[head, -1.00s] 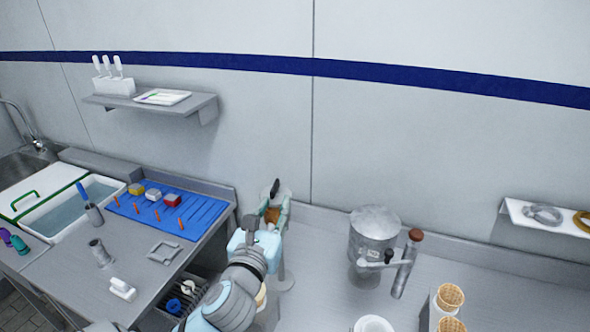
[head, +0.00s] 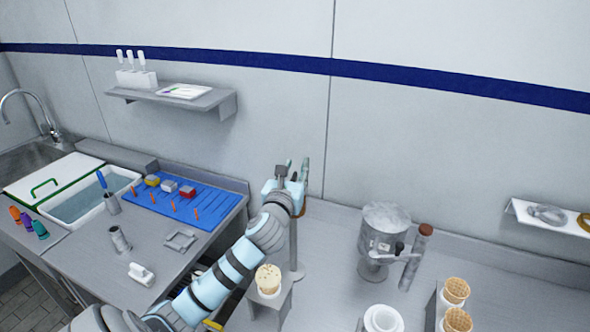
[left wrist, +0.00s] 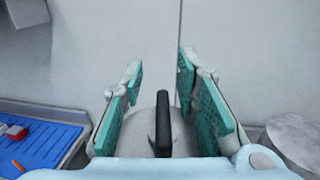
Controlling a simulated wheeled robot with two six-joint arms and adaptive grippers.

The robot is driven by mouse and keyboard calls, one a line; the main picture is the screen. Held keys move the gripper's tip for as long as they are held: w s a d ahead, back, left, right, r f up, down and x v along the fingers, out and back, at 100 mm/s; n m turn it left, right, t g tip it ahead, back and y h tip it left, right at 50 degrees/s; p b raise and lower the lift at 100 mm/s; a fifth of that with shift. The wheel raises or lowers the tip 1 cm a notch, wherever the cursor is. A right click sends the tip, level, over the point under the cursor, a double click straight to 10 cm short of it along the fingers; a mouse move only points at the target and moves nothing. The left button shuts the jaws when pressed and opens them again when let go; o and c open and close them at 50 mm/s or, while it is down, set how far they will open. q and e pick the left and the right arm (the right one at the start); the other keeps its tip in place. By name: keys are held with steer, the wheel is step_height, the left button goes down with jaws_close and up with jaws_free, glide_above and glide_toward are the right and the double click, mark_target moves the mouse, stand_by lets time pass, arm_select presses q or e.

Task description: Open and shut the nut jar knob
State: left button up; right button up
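The nut jar's black knob (left wrist: 163,125) stands upright in the left wrist view, between my left gripper's teal-padded fingers (left wrist: 160,75). A pale grey rounded surface, apparently the jar's top, lies behind it. The fingers are spread, with a gap on each side of the knob. In the head view my left gripper (head: 299,175) is above the jar's grey stand (head: 294,255). The gripper and arm hide the jar and knob there. My right gripper is in neither view.
Right of the stand are a metal pot with a crank (head: 384,230) and waffle cones (head: 456,290). A cone with a pale scoop (head: 268,279) stands in front of the stand. A blue mat (head: 195,200) lies left; a wall shelf (head: 190,98) hangs above. The back wall is close behind.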

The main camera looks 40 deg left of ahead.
arm_select(q)
steer(key=shift+c, duration=1)
steer(key=shift+w, duration=0.1)
steer(key=shift+c, duration=1.4)
steer(key=shift+w+f, duration=0.1)
jaws_close()
